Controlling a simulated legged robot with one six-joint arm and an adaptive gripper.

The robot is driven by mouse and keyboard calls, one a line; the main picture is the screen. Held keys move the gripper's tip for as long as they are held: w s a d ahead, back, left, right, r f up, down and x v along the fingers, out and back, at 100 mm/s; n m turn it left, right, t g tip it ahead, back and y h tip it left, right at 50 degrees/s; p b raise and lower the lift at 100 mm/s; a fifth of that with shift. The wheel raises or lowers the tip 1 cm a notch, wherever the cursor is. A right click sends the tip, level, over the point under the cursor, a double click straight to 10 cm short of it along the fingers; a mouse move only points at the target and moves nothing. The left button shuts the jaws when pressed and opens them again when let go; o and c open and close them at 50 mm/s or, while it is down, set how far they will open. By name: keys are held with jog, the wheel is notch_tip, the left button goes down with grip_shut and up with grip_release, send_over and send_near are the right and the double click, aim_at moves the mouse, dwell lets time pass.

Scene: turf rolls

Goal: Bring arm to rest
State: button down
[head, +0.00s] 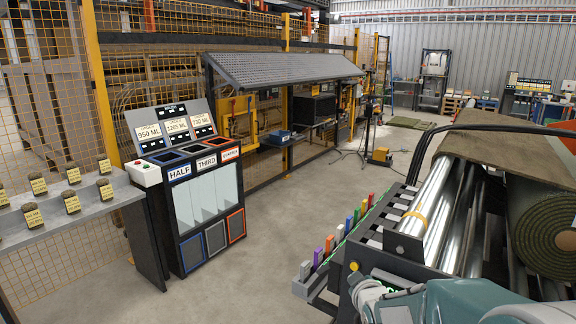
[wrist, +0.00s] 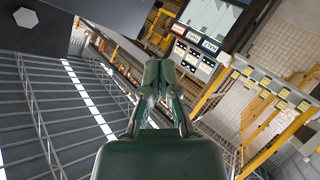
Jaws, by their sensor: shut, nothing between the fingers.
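My gripper (wrist: 158,68) shows in the wrist view, with its dark green fingers together and nothing between them. The wrist view is tilted and looks past the fingers toward the roof, mesh fence and sorting station. In the head view, part of my teal and white arm (head: 440,303) lies low at the bottom right, in front of the roller machine (head: 440,215). The fingers are not visible in the head view.
A sorting station (head: 190,185) with HALF and THIRD bins stands left of centre. A shelf (head: 75,215) with several labelled samples is at far left. A green turf roll (head: 545,225) sits at right on the machine. The middle floor (head: 290,230) is clear.

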jog(key=s+r+m+g, duration=0.3)
jog(key=s+g, duration=0.1)
jog(key=s, duration=1)
jog(key=s+r+m+g, duration=0.3)
jog(key=s+m, duration=0.1)
jog(key=s, duration=1.1)
jog(key=shift+a+m+g, duration=0.3)
jog(key=shift+a+g, duration=0.1)
